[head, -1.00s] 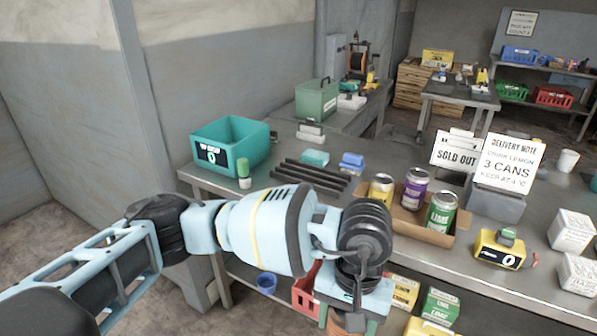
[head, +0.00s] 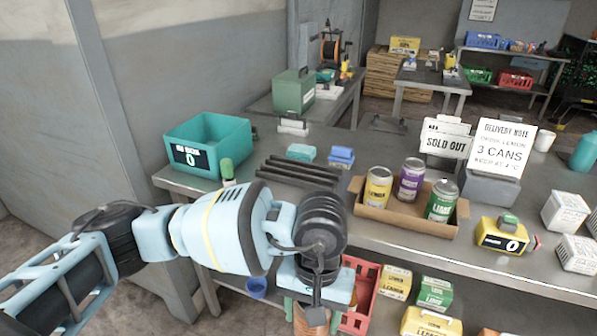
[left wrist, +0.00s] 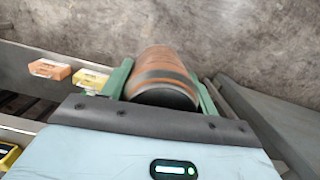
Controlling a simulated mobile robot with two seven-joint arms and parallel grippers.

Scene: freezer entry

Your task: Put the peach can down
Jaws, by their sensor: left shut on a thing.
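My left gripper (head: 311,312) is shut on the peach can (head: 312,323), an orange-brown can with dark bands. In the head view it hangs low in front of the counter edge, with the can mostly hidden by my wrist and cut off by the frame's bottom. In the left wrist view the can (left wrist: 162,72) lies between the two green fingers of the gripper (left wrist: 162,88), clear of any surface that I can make out. On the counter (head: 520,262), a cardboard tray (head: 405,225) holds a yellow can (head: 377,188), a purple can (head: 410,180) and a green lime can (head: 441,201).
A teal bin (head: 207,145) stands at the counter's left end, with dark bars (head: 300,172) beside it. A red crate (head: 358,296) and lemon and lime boxes (head: 434,292) sit below the counter. A yellow display unit (head: 502,236) stands right of the tray.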

